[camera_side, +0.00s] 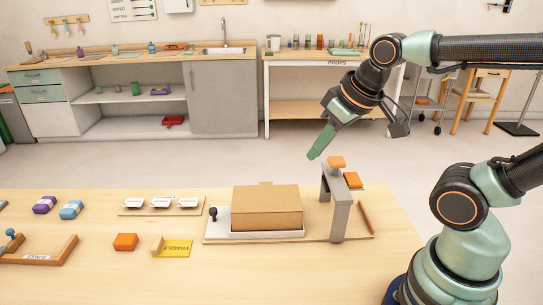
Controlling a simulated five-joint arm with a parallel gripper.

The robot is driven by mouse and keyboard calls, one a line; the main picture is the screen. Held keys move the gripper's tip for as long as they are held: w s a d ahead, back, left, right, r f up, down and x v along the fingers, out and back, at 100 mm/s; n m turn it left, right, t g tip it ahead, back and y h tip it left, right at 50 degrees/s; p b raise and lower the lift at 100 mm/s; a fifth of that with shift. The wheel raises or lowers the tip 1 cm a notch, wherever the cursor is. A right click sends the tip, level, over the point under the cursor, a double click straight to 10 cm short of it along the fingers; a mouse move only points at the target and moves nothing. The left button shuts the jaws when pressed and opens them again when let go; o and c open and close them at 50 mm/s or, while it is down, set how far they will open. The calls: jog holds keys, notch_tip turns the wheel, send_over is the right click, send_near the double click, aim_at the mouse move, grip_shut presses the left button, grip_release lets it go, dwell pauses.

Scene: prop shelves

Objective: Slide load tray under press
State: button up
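A white load tray (267,235) with a black knob (213,212) at its left end lies on a thin wooden base (360,234) on the table. A brown cardboard box (266,207) sits on the tray. The grey press frame (340,212), with an orange top piece (337,161), stands upright to the right of the box. The tray and box show left of the frame. My gripper (316,148) hangs in the air above and left of the press top, green fingers pointing down and left. It touches nothing visible. The fingers overlap in this view, so any gap is hidden.
An orange block (353,180) shows beside the press. A wooden strip (366,217) is at the base's right end. A yellow sign (175,248), an orange block (125,242) and a rack of white pieces (161,204) are to the left. The front middle of the table is clear.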

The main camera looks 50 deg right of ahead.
jog(key=o, duration=0.5)
jog(key=shift+w, duration=0.15)
jog(key=shift+o, duration=0.8)
jog(key=shift+w+a, duration=0.2)
jog(key=shift+w, duration=0.15)
jog(key=g+y, duration=0.1)
send_over(212, 210)
jog(key=s, duration=0.5)
notch_tip(212, 210, down, 10)
jog(key=x, duration=0.4)
jog(key=d+x, duration=0.1)
jog(key=x, duration=0.7)
jog(key=shift+s+d+f, duration=0.1)
jog(key=shift+s+d, duration=0.05)
grip_shut()
